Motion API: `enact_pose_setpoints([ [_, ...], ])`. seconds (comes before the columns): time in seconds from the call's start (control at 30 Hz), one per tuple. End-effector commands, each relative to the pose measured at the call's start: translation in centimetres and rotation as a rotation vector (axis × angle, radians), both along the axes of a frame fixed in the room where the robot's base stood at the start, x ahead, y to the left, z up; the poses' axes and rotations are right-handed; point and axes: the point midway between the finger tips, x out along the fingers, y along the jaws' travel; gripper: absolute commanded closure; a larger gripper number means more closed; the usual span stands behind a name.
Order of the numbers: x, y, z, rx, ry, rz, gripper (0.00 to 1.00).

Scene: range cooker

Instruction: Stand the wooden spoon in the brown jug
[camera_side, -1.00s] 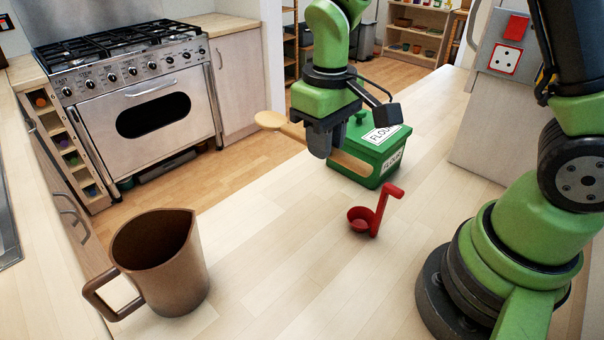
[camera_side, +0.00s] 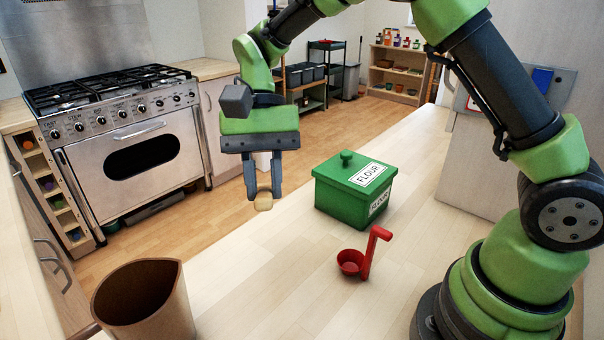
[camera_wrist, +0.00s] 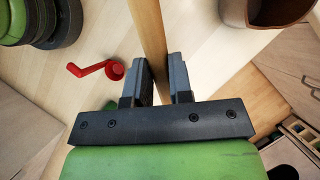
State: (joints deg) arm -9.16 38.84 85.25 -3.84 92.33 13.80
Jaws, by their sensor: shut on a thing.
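My gripper (camera_side: 263,192) is shut on the wooden spoon (camera_side: 263,203), held above the counter's left edge, left of the flour tin. In the side view only a small rounded tan end of the spoon shows below the fingers. In the wrist view the spoon's straight shaft (camera_wrist: 147,30) runs up between the jaws (camera_wrist: 158,82) and out of the top of the picture. The brown jug (camera_side: 170,312) stands upright at the front left of the counter, apart from the spoon. Its open top faces up. The wrist view shows part of the jug (camera_wrist: 235,12) at the top right.
A green flour tin (camera_side: 337,197) with a lid stands on the counter right of my gripper. The counter between ladle and jug is clear. The range cooker (camera_side: 130,150) is behind left.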

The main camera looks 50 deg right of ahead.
Motion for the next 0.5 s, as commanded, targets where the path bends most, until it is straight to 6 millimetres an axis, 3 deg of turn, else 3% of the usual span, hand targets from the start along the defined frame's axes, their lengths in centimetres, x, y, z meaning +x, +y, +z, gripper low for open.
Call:
enact_pose_setpoints([
  [0.03,0.5,1.7,0.5,0.072,0.073,-0.106,1.0],
  [0.2,1.5,5.9,2.8,0.297,0.233,-0.372,1.0],
  [0.5,3.4,12.1,7.9,0.699,0.377,-0.669,1.0],
])
